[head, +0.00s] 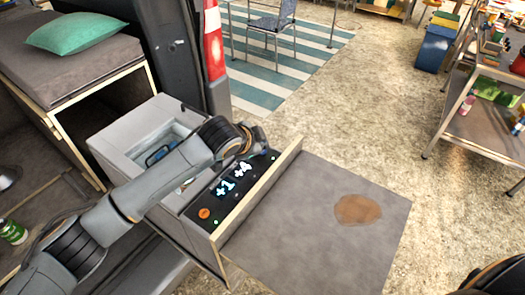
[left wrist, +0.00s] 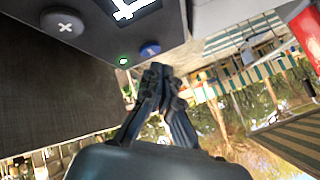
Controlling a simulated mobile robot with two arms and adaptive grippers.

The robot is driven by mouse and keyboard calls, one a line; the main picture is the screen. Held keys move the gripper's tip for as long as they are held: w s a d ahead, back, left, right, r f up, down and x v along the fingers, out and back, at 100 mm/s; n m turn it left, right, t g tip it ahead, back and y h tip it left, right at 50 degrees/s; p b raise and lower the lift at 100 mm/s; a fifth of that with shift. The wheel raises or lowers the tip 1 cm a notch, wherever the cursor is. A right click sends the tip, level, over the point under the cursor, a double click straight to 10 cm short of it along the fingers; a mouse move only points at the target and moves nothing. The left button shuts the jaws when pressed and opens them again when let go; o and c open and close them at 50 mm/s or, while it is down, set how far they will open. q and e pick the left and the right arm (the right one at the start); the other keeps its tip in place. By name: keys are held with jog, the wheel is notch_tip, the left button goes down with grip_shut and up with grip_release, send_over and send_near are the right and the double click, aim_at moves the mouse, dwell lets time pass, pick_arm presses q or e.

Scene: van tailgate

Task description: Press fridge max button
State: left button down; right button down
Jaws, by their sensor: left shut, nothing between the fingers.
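The fridge (head: 118,148) is a light grey box with its lid area open at the top. Its dark control panel (head: 217,203) has lit displays reading "+1" and "+4", and an orange round button (head: 204,213) at the near end. My left gripper (head: 250,143) is at the far end of the panel, shut and empty. In the left wrist view the shut fingertips (left wrist: 161,72) are close to a blue button (left wrist: 150,50); contact cannot be told. A green light (left wrist: 123,61) and a dark button with an X (left wrist: 63,22) are also there. No max label is readable.
A grey board (head: 310,235) with a brown stain extends right of the panel. A bench with a green cushion (head: 78,33) is at upper left. A red-and-white post (head: 214,45) stands behind the fridge. A shelf (head: 480,115) stands at right, beyond open floor.

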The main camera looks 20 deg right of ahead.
pick_arm(q)
jog(key=shift+f, duration=0.15)
dwell(0.6)
jog(key=shift+f, duration=0.3)
jog(key=shift+f, duration=0.45)
dwell(0.8)
jog(key=shift+r+p, duration=0.9)
jog(key=shift+p, duration=0.05)
notch_tip(320, 180, up, 5)
jog(key=p, duration=0.5)
